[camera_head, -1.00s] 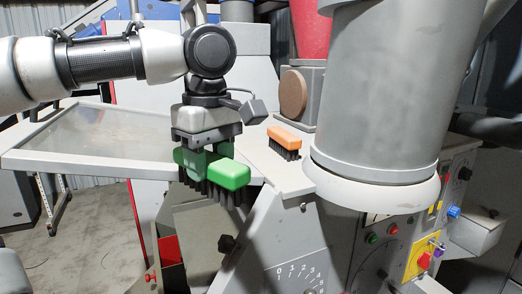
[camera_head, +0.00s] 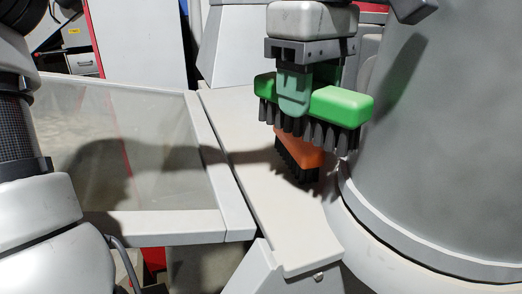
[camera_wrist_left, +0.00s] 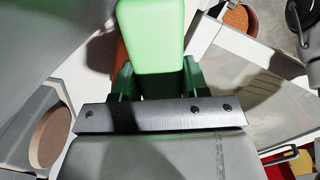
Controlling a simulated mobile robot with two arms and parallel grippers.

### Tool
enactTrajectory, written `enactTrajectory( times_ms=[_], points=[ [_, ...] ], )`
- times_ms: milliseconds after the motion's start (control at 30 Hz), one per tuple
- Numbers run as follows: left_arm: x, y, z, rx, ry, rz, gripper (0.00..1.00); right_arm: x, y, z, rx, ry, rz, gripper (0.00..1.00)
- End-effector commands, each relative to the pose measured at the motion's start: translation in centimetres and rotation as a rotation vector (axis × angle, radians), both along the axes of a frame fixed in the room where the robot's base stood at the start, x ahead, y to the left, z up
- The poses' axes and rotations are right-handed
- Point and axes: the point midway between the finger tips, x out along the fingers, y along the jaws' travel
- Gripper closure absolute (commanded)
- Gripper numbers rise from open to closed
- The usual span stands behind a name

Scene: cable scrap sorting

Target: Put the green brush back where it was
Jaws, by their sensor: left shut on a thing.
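My left gripper (camera_head: 294,104) is shut on the green brush (camera_head: 343,104), gripping it around its middle, with the dark bristles pointing down. The green brush also fills the upper middle of the left wrist view (camera_wrist_left: 158,38). In the head view it appears above and partly in front of an orange brush (camera_head: 301,152), which stands bristles down on the light grey ledge (camera_head: 250,165). I cannot tell the exact height gap between the two brushes. In the wrist view a sliver of orange shows beside the green brush. My right gripper is not in view.
A large grey cylinder (camera_head: 425,130) stands close on the right of the ledge. A framed tray with a clear panel (camera_head: 150,226) lies to the left. The ledge is bare in front of and left of the orange brush. A round brown disc (camera_wrist_left: 49,138) shows in the wrist view.

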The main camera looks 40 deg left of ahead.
Motion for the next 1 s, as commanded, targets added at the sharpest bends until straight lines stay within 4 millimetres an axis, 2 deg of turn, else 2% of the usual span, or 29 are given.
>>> enactTrajectory(
  times_ms=[100,267,400,600,767,1000],
  points=[
    [0.2,1.0,-0.6,0.001,0.001,0.002,0.74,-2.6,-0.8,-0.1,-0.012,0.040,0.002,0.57],
    [0.9,4.1,-2.5,0.000,0.002,0.005,0.74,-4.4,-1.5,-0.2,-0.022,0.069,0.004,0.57],
    [1.6,7.2,-4.5,0.000,0.001,0.004,0.74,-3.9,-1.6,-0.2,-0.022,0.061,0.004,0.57],
    [2.4,10.4,-6.5,-0.002,0.000,0.001,0.74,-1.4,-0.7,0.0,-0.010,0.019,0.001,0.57],
    [2.5,11.2,-7.2,0.000,0.001,-0.001,0.74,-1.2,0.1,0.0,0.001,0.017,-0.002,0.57],
    [2.5,11.2,-10.5,0.000,0.003,-0.002,0.74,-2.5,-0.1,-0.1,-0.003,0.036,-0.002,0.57]
  ],
)
